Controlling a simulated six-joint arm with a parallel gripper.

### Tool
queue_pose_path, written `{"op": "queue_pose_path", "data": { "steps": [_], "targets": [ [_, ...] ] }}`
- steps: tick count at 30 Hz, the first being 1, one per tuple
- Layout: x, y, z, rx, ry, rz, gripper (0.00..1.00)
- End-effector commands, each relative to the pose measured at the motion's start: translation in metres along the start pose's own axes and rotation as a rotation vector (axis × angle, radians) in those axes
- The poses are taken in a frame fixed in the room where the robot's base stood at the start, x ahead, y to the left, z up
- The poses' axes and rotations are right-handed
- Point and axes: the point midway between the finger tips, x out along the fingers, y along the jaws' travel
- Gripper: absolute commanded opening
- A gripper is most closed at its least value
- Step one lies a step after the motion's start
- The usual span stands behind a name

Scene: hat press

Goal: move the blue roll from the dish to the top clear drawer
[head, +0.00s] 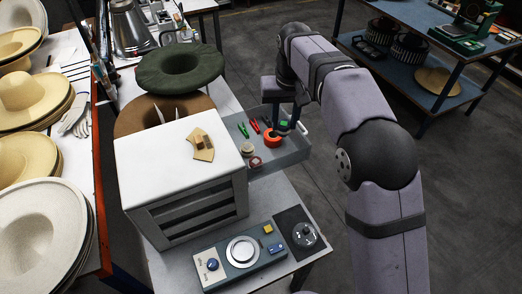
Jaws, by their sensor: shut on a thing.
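My gripper (288,127) points down over the open drawer (285,158), which slides out to the right of the white cabinet (180,160). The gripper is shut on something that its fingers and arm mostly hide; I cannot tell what. An orange ring-shaped roll (272,139) is right beside the fingertips, at the drawer. A small green piece (284,123) shows close by the fingers. No blue roll can be made out with certainty. A clear round dish (304,235) sits on a dark mat at the front right; I see no blue in it.
Pliers with red and green handles (250,126) and small rolls (255,162) lie in the drawer. A tray with a white disc (242,251) and blue pieces (213,264) stands in front. A green hat (180,67) is behind the cabinet; straw hats (35,95) fill the left table.

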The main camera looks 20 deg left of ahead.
Motion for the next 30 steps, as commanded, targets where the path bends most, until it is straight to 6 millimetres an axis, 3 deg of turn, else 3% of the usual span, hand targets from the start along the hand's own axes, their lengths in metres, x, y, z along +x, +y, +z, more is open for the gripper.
{"op": "queue_pose_path", "data": {
  "steps": [3,10,21,30],
  "targets": [
    [0.004,0.011,0.002,0.028,0.0,0.004,0.06],
    [0.01,0.013,0.003,0.035,-0.002,0.006,0.06],
    [0.059,0.013,0.011,0.033,-0.003,0.006,0.06],
    [0.069,0.013,0.012,0.033,-0.001,0.005,0.06]
  ]
}}
